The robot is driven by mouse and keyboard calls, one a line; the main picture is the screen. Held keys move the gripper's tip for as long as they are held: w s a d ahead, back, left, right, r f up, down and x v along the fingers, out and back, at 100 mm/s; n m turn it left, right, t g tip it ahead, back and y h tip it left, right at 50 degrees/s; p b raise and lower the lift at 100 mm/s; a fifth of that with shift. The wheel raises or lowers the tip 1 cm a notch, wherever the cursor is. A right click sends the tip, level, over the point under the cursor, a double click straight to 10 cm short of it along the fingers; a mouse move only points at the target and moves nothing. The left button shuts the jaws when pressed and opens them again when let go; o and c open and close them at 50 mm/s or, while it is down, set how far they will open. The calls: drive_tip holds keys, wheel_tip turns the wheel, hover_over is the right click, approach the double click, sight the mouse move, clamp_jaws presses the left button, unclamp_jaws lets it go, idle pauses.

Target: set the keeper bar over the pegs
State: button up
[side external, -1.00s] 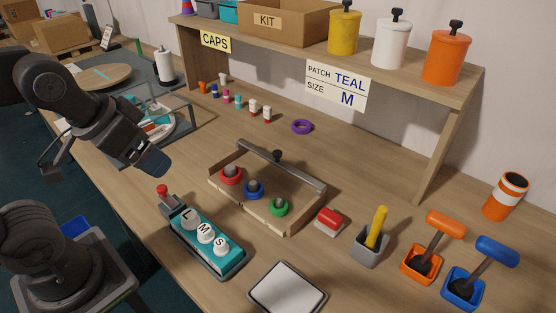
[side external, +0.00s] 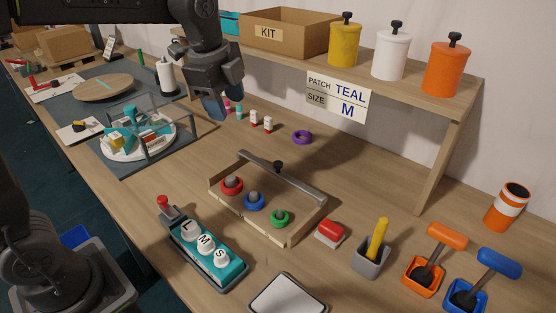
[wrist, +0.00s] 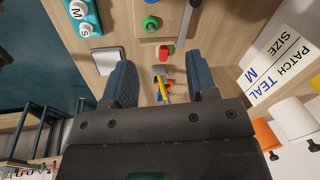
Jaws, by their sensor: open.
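The keeper bar (side external: 300,181) is a grey bar with a black knob in its middle. It lies along the back edge of a shallow wooden tray (side external: 238,218). In the tray, grey-topped pegs stand with a red ring (side external: 232,187), a blue ring (side external: 255,201) and a green ring (side external: 280,218) around them. My gripper (side external: 222,112) is open and empty, behind and left of the tray, near the small caps. In the wrist view its two blue fingers (wrist: 162,85) are spread apart; the keeper bar (wrist: 184,28) and the green ring (wrist: 151,23) show beyond them.
A teal block with L, M and S buttons (side external: 207,245) stands in front of the tray. A red-topped block (side external: 330,233) and grey cup with yellow handle (side external: 371,254) stand right. A shelf (side external: 410,86) overhangs the back. A purple ring (side external: 302,137) lies behind the tray.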

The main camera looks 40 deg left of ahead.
drive_tip(key=w+f+m+g, duration=0.1)
drive_tip(key=w+f+m, duration=0.2)
drive_tip(key=w+m, duration=0.3)
drive_tip(key=m+g, duration=0.1)
drive_tip(key=m, duration=0.5)
hover_over(278, 163)
wheel_tip(278, 163, down, 4)
drive_tip(key=f, duration=0.1)
wheel_tip(278, 163, down, 13)
drive_tip(key=shift+f, duration=0.1)
clamp_jaws()
